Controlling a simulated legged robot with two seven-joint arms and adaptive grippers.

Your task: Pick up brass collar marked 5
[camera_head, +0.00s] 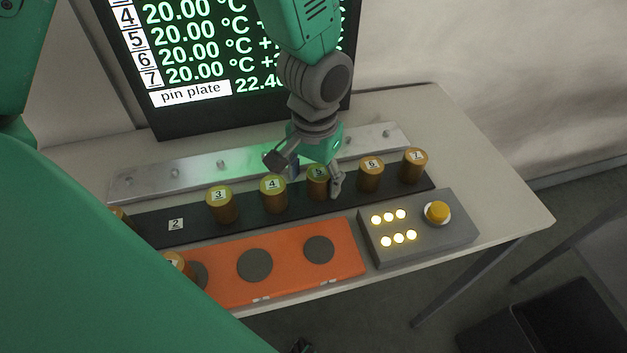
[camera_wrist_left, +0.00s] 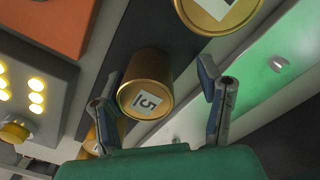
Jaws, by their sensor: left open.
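The brass collar marked 5 (camera_head: 318,187) stands upright on the black strip (camera_head: 150,232), between collar 4 (camera_head: 273,195) and collar 6 (camera_head: 370,176). My left gripper (camera_head: 306,176) is open over it, with a finger on either side. In the left wrist view, collar 5 (camera_wrist_left: 147,84) shows its label between the spread fingers of my left gripper (camera_wrist_left: 158,76). A gap shows beside the right finger; whether the left finger touches the collar I cannot tell. My right gripper is not in view.
Collar 3 (camera_head: 220,204) and collar 7 (camera_head: 413,166) stand in the row; label 2 (camera_head: 176,224) is bare. An orange plate (camera_head: 290,277) with dark discs, a grey button box (camera_head: 420,241), a metal bar (camera_head: 180,174) and a screen (camera_head: 200,85) surround the row.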

